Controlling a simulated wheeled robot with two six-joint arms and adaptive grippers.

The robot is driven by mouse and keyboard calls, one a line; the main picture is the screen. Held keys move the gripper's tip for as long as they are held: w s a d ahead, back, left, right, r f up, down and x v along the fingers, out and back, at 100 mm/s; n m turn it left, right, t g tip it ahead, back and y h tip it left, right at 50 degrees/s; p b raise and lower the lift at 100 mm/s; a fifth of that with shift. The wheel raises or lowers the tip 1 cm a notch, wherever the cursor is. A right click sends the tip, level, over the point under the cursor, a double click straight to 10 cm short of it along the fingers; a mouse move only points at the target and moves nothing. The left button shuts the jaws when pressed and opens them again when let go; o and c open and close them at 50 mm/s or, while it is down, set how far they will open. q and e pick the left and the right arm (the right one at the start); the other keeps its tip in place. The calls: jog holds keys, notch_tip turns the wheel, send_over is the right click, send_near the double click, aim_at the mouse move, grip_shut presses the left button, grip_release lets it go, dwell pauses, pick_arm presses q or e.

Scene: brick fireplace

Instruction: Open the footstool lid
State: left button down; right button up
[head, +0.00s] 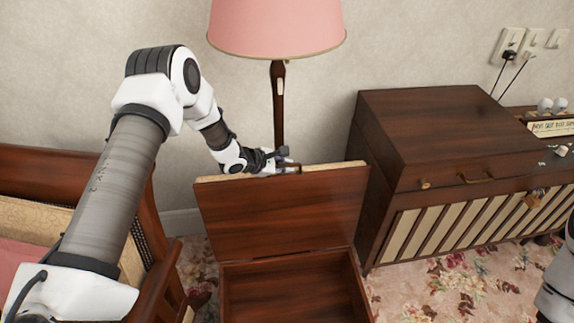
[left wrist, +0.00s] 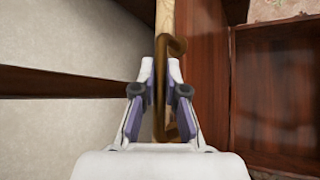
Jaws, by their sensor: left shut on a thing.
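The dark wooden footstool (head: 240,301) stands low in the middle of the head view, and its open interior shows. Its lid (head: 290,213) is raised steeply, with its wooden underside facing me and a pale cushioned edge along the top. My left gripper (head: 288,165) is at the lid's top edge. In the left wrist view, the brass-coloured handle (left wrist: 177,46) runs between the fingers of the left gripper (left wrist: 160,85), which is shut on it. The open box also shows at the right there (left wrist: 275,95). My right gripper is not in view.
A floor lamp (head: 277,25) with a pink shade stands behind the lid. A wooden cabinet (head: 435,130) is close on the right. A wooden chair (head: 140,215) is on the left. Floral carpet (head: 440,285) lies in front of the cabinet.

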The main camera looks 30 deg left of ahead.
pick_arm(q)
jog(key=c, duration=1.2)
grip_release()
jog(key=v, duration=1.1)
jog(key=shift+s+r, duration=0.25)
jog(key=shift+s, duration=0.05)
jog(key=shift+a, duration=0.2)
